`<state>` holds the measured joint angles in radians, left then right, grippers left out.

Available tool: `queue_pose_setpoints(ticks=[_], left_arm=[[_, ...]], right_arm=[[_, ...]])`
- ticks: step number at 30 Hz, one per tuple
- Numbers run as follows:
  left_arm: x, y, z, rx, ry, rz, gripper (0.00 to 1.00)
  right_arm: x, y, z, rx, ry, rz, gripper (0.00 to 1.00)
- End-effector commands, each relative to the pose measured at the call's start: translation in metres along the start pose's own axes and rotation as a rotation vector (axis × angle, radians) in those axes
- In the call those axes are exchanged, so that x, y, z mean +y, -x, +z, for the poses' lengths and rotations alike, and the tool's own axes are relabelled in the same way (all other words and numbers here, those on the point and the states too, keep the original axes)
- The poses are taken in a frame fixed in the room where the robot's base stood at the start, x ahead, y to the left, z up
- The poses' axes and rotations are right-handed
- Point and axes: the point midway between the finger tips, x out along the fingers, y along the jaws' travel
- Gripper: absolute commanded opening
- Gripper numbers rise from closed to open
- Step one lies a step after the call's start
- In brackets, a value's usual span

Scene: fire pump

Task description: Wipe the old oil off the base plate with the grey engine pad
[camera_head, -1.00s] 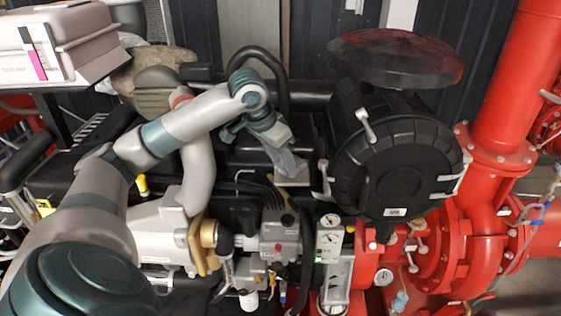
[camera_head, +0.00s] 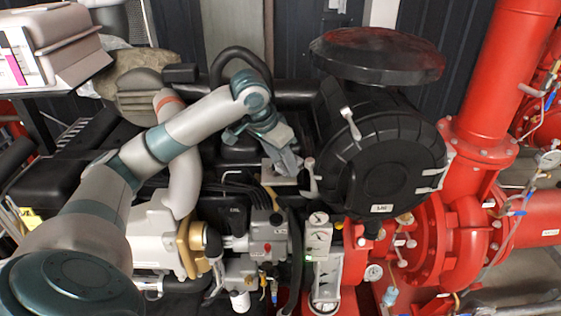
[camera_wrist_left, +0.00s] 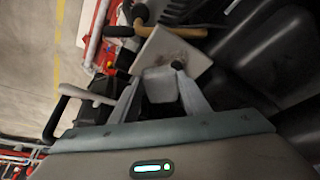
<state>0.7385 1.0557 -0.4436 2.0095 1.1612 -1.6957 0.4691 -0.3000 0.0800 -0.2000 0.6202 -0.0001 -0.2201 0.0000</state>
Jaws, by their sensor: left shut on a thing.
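The base plate (camera_head: 278,179) is a small pale square on the black engine, left of the big round black housing. In the left wrist view the base plate (camera_wrist_left: 168,49) lies just beyond my fingertips, with a dark spot near its lower right corner; I cannot tell if that is oil. My left gripper (camera_head: 288,162) is at the plate's right part in the head view. It is shut on the grey engine pad (camera_wrist_left: 161,86), a pale block between the fingers. Whether the pad touches the plate is unclear. My right gripper is not in view.
The round black housing (camera_head: 382,150) stands close to the right of my left gripper. A black curved pipe (camera_head: 240,55) rises behind. Gauges (camera_head: 319,235) and valves stand in front. Red pump pipes (camera_head: 490,120) fill the right side. A pale case (camera_head: 50,45) sits at upper left.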

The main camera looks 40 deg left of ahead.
Motion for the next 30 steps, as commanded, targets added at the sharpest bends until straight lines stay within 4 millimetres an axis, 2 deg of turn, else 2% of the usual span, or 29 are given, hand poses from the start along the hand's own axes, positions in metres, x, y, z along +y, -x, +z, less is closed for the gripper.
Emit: queue_pose_setpoints(ticks=[16,30], left_arm=[[-0.001,0.001,0.003,-0.005,0.000,0.001,0.24],[-0.022,0.010,0.024,-0.005,0.000,0.000,0.24]], right_arm=[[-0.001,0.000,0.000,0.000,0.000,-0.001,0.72],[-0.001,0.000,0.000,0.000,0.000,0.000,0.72]])
